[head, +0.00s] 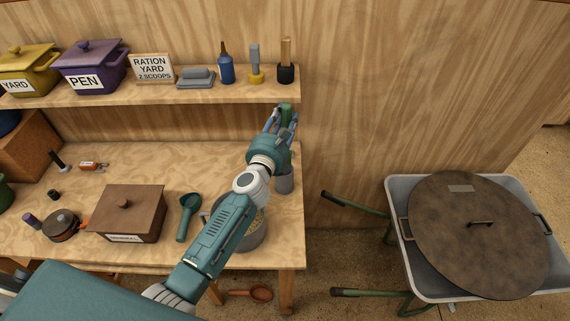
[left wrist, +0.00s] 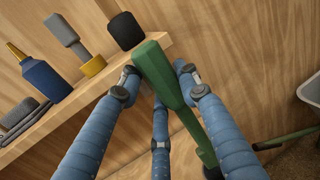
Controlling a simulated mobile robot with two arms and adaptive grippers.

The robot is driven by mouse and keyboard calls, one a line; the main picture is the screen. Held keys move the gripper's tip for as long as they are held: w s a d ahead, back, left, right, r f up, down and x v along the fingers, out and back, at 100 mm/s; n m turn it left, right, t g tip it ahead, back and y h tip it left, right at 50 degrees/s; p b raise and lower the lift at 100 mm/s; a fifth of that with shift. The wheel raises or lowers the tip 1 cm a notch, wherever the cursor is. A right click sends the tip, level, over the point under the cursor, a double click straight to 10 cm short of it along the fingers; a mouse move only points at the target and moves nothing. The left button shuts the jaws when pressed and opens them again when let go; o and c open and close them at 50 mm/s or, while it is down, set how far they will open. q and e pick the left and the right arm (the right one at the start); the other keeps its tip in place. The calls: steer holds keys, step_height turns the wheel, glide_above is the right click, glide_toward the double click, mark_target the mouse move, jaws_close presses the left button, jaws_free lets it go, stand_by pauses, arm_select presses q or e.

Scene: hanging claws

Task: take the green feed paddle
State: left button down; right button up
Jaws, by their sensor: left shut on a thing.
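The green feed paddle (head: 286,110) is up at the right end of the shelf, its top showing among the fingers of my left gripper (head: 279,122). In the left wrist view the paddle (left wrist: 163,72) runs between the blue fingers of the left gripper (left wrist: 158,82), its broad green end up and a darker, narrower part trailing to the lower right. My left gripper is shut on it. The fingers hide part of the paddle in the head view. My right gripper is not in view.
The shelf edge (head: 180,98) is close to the left gripper. A grey cup (head: 284,182) and a pot of grain (head: 252,238) stand below my arm on the bench. A lidded cart (head: 398,260) is at the right. The wall right of the gripper is bare.

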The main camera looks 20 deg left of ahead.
arm_select(q)
steer(key=shift+r, duration=0.1)
steer(key=shift+r, duration=1.35)
